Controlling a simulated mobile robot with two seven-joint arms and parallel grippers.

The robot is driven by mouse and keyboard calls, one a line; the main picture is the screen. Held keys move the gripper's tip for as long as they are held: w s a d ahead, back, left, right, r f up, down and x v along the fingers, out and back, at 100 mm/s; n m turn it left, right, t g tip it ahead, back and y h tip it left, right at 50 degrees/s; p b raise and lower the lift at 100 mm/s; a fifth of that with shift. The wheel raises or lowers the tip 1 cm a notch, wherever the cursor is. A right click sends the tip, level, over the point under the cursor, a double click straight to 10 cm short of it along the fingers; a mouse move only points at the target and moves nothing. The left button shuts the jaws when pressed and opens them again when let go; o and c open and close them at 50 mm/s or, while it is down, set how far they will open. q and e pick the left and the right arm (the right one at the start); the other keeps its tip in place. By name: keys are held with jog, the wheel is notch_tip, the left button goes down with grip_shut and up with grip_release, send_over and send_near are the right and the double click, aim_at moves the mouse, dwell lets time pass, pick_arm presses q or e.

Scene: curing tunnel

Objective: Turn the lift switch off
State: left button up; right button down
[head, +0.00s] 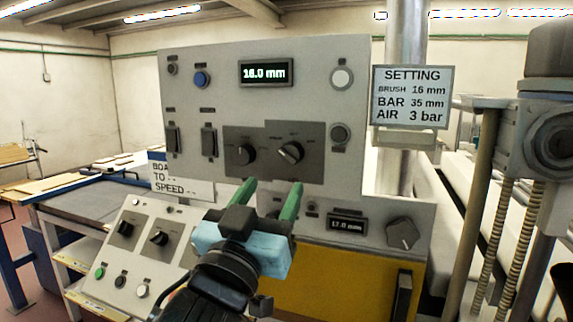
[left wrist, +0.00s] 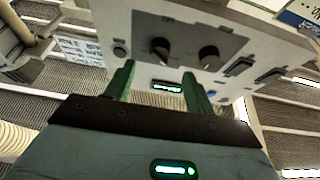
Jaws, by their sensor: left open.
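The grey control panel (head: 215,70) stands upright in the head view. Two dark rocker switches, the left one (head: 173,139) and the right one (head: 208,142), sit on its left side. Two black rotary knobs, the left one (head: 246,154) and the right one (head: 291,152), sit on a dark plate. The small labels are unreadable, so I cannot tell which control is the lift switch. My left gripper (head: 272,188) is open and empty, its green fingers below the knobs. In the left wrist view the fingers (left wrist: 159,72) are apart, with both knobs beyond them.
The panel's display (head: 265,73) reads 16.0 mm. A blue button (head: 202,79), a white button (head: 342,77) and a lower grey knob (head: 403,233) are nearby. A setting sign (head: 412,95) hangs at right. A sloped console (head: 130,255) with knobs and buttons stands at lower left.

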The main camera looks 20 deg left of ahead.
aim_at(289, 159)
pick_arm(q)
jog(key=x, duration=0.6)
jog(key=shift+w+r+p, duration=0.15)
jog(key=shift+w+p, duration=0.05)
jog(key=shift+p, duration=0.15)
jog(key=shift+w+r, duration=0.15)
jog(key=shift+w, duration=0.35)
pick_arm(e)
jog(key=shift+w+r, duration=0.4)
jog(key=shift+r, duration=0.15)
